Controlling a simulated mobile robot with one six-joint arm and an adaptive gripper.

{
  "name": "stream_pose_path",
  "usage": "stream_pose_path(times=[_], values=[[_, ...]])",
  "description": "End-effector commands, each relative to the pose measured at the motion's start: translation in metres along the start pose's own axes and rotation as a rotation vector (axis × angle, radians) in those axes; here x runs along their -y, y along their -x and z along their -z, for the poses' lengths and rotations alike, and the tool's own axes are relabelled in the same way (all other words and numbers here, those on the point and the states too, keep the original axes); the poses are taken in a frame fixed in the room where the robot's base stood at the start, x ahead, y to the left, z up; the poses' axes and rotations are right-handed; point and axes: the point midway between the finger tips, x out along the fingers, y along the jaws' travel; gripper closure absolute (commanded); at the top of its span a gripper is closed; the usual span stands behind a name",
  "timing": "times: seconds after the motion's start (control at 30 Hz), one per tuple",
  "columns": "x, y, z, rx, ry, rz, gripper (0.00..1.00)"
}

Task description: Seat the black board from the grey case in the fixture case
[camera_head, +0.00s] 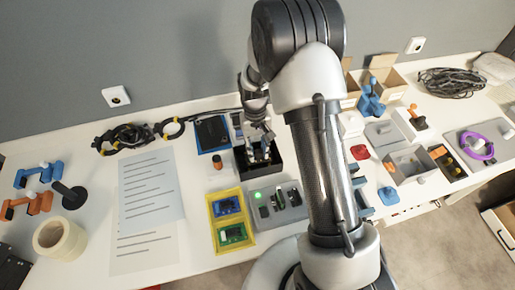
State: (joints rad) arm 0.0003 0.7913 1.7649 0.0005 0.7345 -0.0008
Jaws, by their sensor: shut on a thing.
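My gripper (259,150) points down into an open black box (274,170) near the middle of the table. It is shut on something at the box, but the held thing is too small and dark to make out. A grey case (292,216) lies just in front of the box, with a lit green spot and several small dark parts on it. I cannot tell for sure which case is the fixture or whether the held thing is the black board.
A dark panel with blue edging (213,132) lies behind left of the box. Paper sheets (148,190), a tape roll (60,238) and cables (125,138) are further left. My arm hides the table's middle right. Beyond it stand an open grey box (410,165) and cardboard cartons (384,76).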

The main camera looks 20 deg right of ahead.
Motion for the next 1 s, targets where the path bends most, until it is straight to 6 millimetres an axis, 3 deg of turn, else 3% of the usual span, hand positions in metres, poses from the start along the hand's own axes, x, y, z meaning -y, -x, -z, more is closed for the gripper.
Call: stream_pose_path(times=[0.93, 0.97, 1.0], values=[[0.000, -0.029, 0.004, 0.000, 0.000, 0.000, 0.99], [0.000, -0.029, 0.004, 0.000, 0.000, 0.000, 0.71], [0.000, -0.028, 0.004, -0.001, 0.000, 0.000, 0.68]])
